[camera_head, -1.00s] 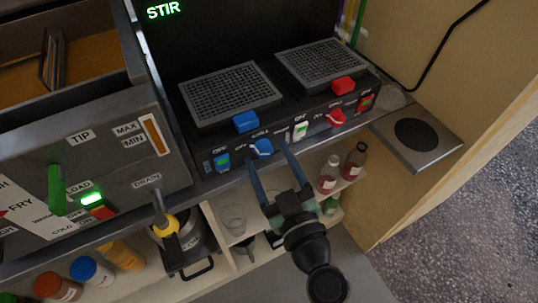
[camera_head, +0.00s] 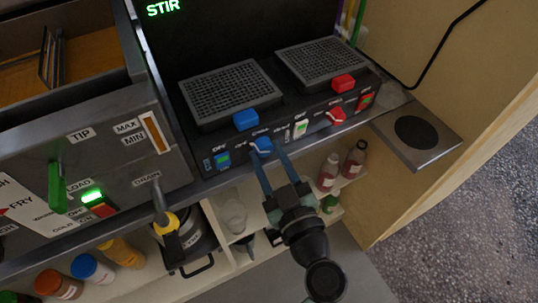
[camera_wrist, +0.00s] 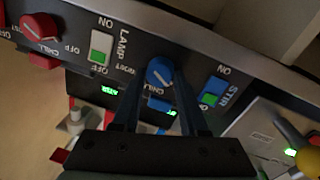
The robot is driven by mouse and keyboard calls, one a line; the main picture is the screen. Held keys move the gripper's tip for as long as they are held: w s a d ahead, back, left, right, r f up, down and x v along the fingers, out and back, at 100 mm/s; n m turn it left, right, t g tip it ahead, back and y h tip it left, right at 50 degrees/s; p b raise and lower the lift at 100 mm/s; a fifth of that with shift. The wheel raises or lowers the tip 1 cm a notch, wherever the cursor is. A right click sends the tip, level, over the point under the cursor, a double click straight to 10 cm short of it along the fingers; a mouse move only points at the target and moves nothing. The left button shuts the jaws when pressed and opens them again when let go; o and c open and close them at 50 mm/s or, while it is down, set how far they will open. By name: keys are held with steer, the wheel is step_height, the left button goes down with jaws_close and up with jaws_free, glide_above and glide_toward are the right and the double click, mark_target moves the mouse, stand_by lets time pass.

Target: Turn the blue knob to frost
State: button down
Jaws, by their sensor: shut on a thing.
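The blue knob (camera_head: 262,144) is on the front panel of the black machine, left of the white lamp switch. In the wrist view the blue knob (camera_wrist: 159,72) has a white pointer line and sits near the labels CHILL and OFF. My gripper (camera_head: 265,151) reaches up to it from below, with one finger on each side of the knob, shut on it. In the wrist view my gripper (camera_wrist: 158,78) shows its two dark fingers flanking the knob. The fingers hide part of the panel labels; the exact pointer setting is hard to read.
A red knob (camera_head: 336,116) and a green-lit white switch (camera_head: 300,129) are to the right. A blue stir switch (camera_head: 222,160) is just left. Blue block (camera_head: 245,120) and red block (camera_head: 343,83) sit above. Bottles (camera_head: 354,160) stand on the shelf below.

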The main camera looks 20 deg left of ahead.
steer(key=shift+m, duration=0.3)
steer(key=m+p, duration=0.1)
steer(key=m, duration=0.4)
steer(key=shift+w+d+r+g, duration=0.1)
steer(key=shift+r+g, duration=0.05)
steer(key=shift+g, duration=0.25)
steer(key=m+p, duration=0.2)
steer(key=m, duration=0.3)
steer(key=shift+r+g, duration=0.1)
steer(key=shift+g, duration=0.3)
steer(key=m+p, duration=0.2)
steer(key=m, duration=0.1)
steer(key=m+g+p, duration=0.1)
steer(key=m, duration=0.1)
steer(key=shift+w+d+m+p, duration=0.15)
steer(key=shift+m+p, duration=0.2)
steer(key=shift+m, duration=0.05)
steer(key=m+p, duration=0.1)
steer(key=m, duration=0.2)
steer(key=shift+y+p, duration=0.3)
steer(key=shift+p, duration=0.1)
steer(key=shift+f+m+g+p, duration=0.25)
steer(key=shift+m+p, duration=0.4)
steer(key=shift+m, duration=0.65)
steer(key=shift+c, duration=2.2)
jaws_free()
